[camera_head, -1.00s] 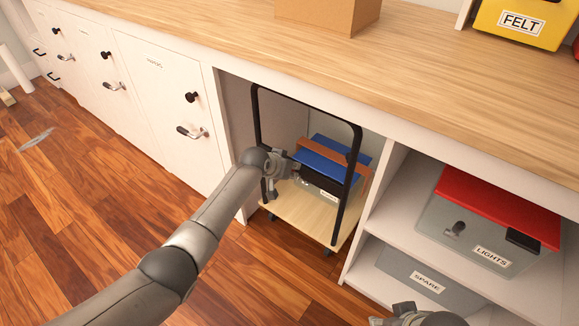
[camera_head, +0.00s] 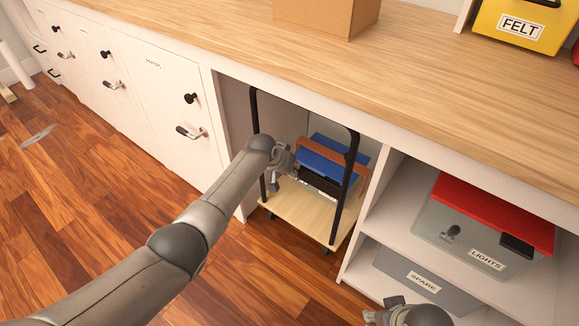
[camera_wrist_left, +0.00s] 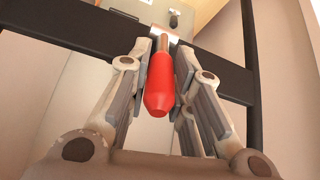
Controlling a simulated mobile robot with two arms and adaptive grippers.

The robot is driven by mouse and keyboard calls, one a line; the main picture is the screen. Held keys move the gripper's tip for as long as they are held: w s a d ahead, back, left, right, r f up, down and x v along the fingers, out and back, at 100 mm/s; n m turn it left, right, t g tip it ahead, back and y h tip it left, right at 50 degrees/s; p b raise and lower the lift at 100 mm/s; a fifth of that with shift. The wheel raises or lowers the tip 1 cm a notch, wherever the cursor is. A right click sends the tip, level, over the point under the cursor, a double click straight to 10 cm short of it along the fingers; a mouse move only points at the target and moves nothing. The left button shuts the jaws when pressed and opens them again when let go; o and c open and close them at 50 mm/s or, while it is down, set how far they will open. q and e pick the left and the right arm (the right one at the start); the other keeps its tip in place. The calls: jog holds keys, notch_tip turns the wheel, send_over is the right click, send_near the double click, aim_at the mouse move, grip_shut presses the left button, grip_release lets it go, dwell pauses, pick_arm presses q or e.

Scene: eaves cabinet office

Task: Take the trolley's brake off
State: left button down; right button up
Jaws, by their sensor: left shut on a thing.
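The trolley has a pale wood deck (camera_head: 300,213) and a black tube frame, and stands in the open bay under the counter. In the left wrist view a red brake handle (camera_wrist_left: 160,88) points toward the camera from a metal mount on the trolley's black crossbar (camera_wrist_left: 225,75). My left gripper (camera_head: 288,163) reaches into the bay at the trolley's frame. In the wrist view its fingers (camera_wrist_left: 162,62) are shut on the red handle, one on each side. The head view hides the handle behind my gripper. My right gripper (camera_head: 405,314) is partly cut off at the bottom edge.
Blue and brown items (camera_head: 325,155) and a labelled dark box are on the trolley. White cabinet doors (camera_head: 170,105) stand left of the bay. Right of it, shelves hold a LIGHTS box (camera_head: 480,240) and a SPARE box (camera_head: 425,280).

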pick_arm(q)
jog(key=shift+r, duration=0.1)
jog(key=c, duration=1.3)
grip_release()
jog(key=v, duration=1.1)
jog(key=shift+s+r, duration=0.25)
jog(key=shift+r, duration=0.1)
